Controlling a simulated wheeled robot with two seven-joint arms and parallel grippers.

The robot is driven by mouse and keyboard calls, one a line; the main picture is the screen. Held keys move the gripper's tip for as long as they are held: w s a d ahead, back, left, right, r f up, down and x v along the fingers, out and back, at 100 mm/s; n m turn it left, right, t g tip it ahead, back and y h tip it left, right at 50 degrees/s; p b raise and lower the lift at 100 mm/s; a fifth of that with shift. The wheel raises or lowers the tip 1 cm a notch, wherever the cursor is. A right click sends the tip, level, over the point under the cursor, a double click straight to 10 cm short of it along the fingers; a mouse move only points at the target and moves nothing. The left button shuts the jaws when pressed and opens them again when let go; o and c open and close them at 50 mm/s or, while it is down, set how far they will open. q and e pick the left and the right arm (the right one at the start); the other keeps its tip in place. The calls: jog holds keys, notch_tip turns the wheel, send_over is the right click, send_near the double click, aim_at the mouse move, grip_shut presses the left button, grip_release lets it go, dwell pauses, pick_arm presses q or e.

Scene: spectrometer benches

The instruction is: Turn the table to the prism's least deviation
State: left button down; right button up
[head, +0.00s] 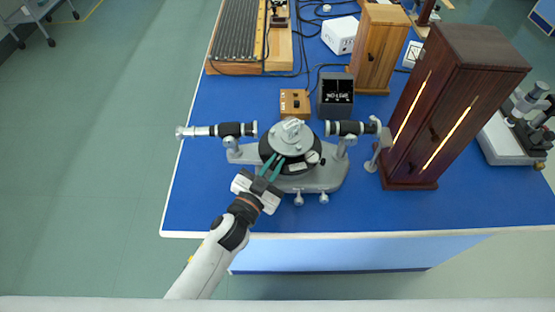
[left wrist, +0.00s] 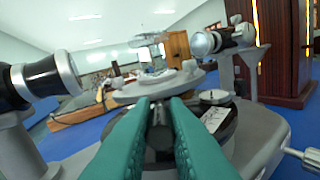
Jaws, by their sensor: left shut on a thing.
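The spectrometer (head: 325,178) stands near the bench's front edge. Its round grey table (head: 303,146) carries a small pale, clear-looking block, seemingly the prism (head: 291,127). The table's rim also shows in the left wrist view (left wrist: 135,92). One barrel (head: 230,129) points in from the left and another (head: 345,128) from the right. My left gripper (head: 270,166) reaches in from the front with teal fingers. They are shut on a small dark part (left wrist: 158,112) just below the table's rim, mostly hidden between them. My right gripper is not in view.
A tall dark wooden cabinet with glowing slits (head: 437,110) stands close on the right. The blue bench top (head: 200,200) is clear at front left.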

pick_arm(q)
jog(key=shift+w+a+m+g+h+p, duration=0.25)
jog(key=shift+a+m+g+h+p, duration=0.15)
jog(key=shift+h, duration=0.25)
jog(key=shift+w+a+m+g+h+p, duration=0.25)
jog(key=shift+m+g+h+p, duration=0.2)
jog(key=shift+h, duration=0.2)
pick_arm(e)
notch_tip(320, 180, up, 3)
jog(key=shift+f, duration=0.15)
pick_arm(q)
jog(key=c, duration=1.4)
grip_release()
jog(key=shift+c, duration=0.2)
jog(key=shift+s, duration=0.1)
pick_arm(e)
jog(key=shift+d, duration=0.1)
pick_arm(q)
jog(key=shift+s+a+f, duration=0.1)
jog(key=shift+s+a, duration=0.1)
jog(key=shift+s, duration=0.05)
jog(key=b+v, duration=0.2)
jog(key=v, duration=0.9)
jog(key=shift+s, duration=0.15)
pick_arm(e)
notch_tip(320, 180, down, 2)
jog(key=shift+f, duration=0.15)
